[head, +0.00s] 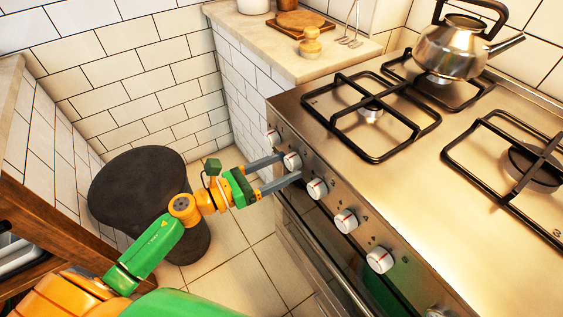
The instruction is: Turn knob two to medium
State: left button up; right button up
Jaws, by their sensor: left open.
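The stove front (331,212) carries a slanting row of several white knobs with red marks. The far-end knob (272,136) is first in the row from the left. The second knob (292,161) is at the fingertips of my left gripper (290,166). That gripper is open, with one grey finger on the far side of this knob and the other on its near side. I cannot tell whether the fingers touch it. The third knob (317,188) is just beyond the near fingertip. My right gripper is not in view.
A steel kettle (450,50) stands on the back burner. Black grates (372,115) cover the stove top. A dark round stool (140,185) stands left, behind my left arm. A counter (275,40) with wooden items adjoins the stove. Tiled floor shows below the gripper.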

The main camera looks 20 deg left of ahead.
pick_arm(q)
jog(key=shift+d, duration=0.1)
jog(key=shift+w, duration=0.1)
grip_shut()
jog(key=shift+n, duration=0.4)
jog(key=n+p, duration=0.1)
jog(key=n, duration=0.3)
jog(key=shift+n, duration=0.4)
jog(key=n+p, duration=0.1)
jog(key=n, duration=0.4)
jog(key=shift+d+r+n+t+p, duration=0.1)
jog(key=shift+n+t+p, duration=0.2)
jog(key=shift+n+t, duration=0.1)
jog(key=n+p, duration=0.2)
jog(key=n, duration=0.3)
jog(key=shift+r+n+t, duration=0.1)
jog(key=shift+n+t, duration=0.2)
jog(key=n+p, duration=0.1)
jog(key=n, duration=0.2)
jog(key=n+p, duration=0.1)
jog(key=n, duration=0.1)
jog(key=shift+s+n+y, duration=0.2)
jog(key=shift+n+y, duration=0.1)
jog(key=shift+n, duration=0.1)
